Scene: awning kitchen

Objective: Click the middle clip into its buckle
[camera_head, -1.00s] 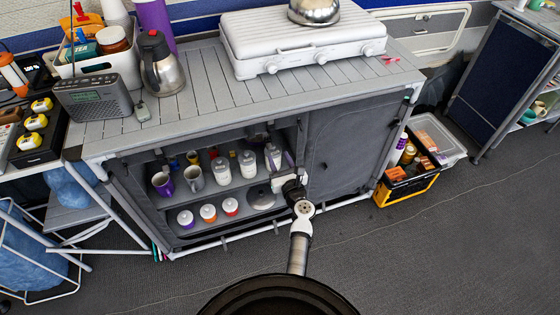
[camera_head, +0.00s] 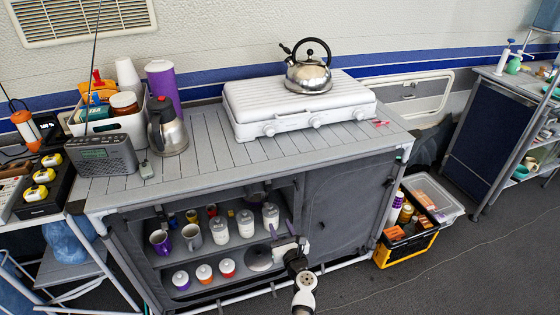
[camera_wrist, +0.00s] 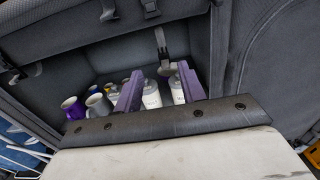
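In the wrist view a grey strap with a clip-like end (camera_wrist: 161,42) hangs from the rolled dark fabric at the top of the cabinet opening. Two black buckle-like pieces (camera_wrist: 150,9) (camera_wrist: 108,11) sit on the fabric above it. I cannot tell for sure which is the buckle for the middle clip. My gripper (camera_wrist: 162,84) is open and empty, its two purple fingers apart, with the strap showing beyond and between them. In the head view my gripper (camera_head: 282,229) is in front of the cabinet opening, below the rolled fabric (camera_head: 257,192). Clip details are too small there.
The open cabinet shelf (camera_head: 205,251) holds mugs, white jars and lidded cups behind my gripper. A closed grey door panel (camera_head: 345,205) stands to the right. A stove (camera_head: 300,105) with a kettle (camera_head: 308,74) is on top. A yellow-black crate (camera_head: 408,246) stands on the floor at right.

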